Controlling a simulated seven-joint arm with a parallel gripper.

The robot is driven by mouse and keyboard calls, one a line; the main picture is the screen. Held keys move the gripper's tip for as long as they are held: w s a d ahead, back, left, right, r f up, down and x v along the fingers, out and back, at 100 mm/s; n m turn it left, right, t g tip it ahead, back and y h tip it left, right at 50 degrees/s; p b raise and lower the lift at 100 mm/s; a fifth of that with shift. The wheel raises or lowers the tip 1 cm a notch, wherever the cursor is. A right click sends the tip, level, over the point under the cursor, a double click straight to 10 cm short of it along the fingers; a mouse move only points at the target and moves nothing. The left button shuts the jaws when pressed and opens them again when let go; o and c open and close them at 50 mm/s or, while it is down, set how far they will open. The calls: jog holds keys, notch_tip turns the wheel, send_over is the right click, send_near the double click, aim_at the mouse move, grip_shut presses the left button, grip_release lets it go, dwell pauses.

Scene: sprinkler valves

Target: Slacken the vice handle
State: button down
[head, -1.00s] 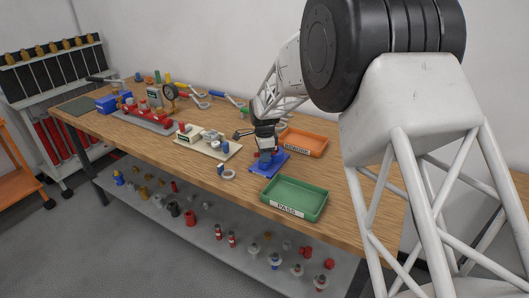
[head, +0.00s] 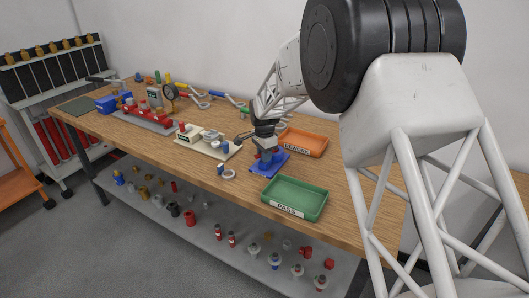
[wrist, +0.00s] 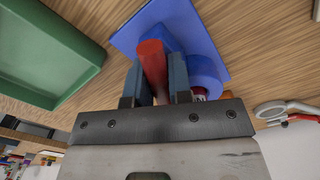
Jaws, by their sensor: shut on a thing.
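The blue vice stands on its blue base plate (head: 270,166) near the middle of the bench, between the green and orange trays. In the wrist view the vice body (wrist: 168,35) and plate (wrist: 215,30) lie just past my fingers. The red vice handle (wrist: 151,62) sits between my two fingers. My gripper (wrist: 158,66) is shut on the handle, with a finger on each side. In the head view my gripper (head: 264,143) is over the vice and hides much of it; the handle cannot be made out there.
The green PASS tray (head: 295,211) is in front of the vice and the orange tray (head: 322,145) is behind it. A white ring (head: 229,175) and a cream board with parts (head: 222,155) lie to the left. A red manifold (head: 145,117) is farther left.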

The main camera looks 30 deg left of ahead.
jog(key=shift+n, duration=2.6)
jog(key=c, duration=1)
grip_release()
jog(key=shift+o, duration=0.2)
jog(key=shift+r, duration=0.1)
jog(key=shift+r, duration=2.9)
